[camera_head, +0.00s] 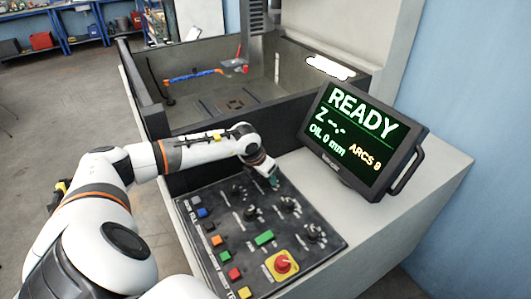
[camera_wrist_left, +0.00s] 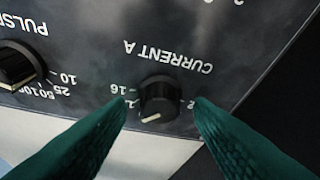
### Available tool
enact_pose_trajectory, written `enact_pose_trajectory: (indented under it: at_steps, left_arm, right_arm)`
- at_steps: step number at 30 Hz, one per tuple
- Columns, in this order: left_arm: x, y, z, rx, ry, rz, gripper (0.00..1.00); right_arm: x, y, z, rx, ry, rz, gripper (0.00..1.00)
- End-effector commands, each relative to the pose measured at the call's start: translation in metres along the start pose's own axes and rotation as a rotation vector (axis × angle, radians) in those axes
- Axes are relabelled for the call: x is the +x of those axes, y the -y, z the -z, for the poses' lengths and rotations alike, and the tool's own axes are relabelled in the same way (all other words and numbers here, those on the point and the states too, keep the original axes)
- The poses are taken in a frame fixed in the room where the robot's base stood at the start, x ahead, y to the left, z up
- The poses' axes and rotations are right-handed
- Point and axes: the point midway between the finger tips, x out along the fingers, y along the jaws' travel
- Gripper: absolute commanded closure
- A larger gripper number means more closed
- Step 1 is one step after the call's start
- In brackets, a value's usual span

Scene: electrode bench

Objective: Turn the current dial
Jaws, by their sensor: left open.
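The current dial (camera_wrist_left: 158,97) is a black knob on the dark panel, marked CURRENT A, which reads upside down in the left wrist view. Its pale pointer line faces down and slightly left in that view. My left gripper (camera_wrist_left: 160,104) is open, with one green fingertip on each side of the dial. I cannot tell whether either fingertip touches it. In the head view the left gripper (camera_head: 274,182) is at the far edge of the control panel (camera_head: 215,268), and I cannot make out the dial there. My right gripper is not in view.
A pulse dial (camera_wrist_left: 18,66) sits left of the current dial in the wrist view. Several knobs, coloured buttons and a red emergency stop (camera_head: 283,263) are on the panel. A READY display (camera_head: 352,140) stands at right, and a tank (camera_head: 215,120) lies behind.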

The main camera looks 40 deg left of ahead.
Motion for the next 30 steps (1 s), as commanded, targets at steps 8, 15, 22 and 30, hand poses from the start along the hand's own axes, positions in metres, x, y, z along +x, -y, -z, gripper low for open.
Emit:
enact_pose_trajectory:
  at_steps: [8,15,22,30]
  left_arm:
    - [0.004,0.000,-0.001,0.001,0.001,0.001,0.52]
    - [0.004,0.000,-0.001,0.000,0.001,0.001,0.82]
    - [0.004,0.001,-0.001,0.005,0.001,-0.001,0.96]
    - [0.007,0.002,-0.001,0.090,-0.001,-0.036,0.96]
  right_arm:
    - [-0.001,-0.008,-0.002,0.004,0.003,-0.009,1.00]
    - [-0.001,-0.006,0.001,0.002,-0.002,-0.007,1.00]
    - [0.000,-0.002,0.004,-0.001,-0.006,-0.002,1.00]
    - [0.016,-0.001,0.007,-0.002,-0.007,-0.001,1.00]
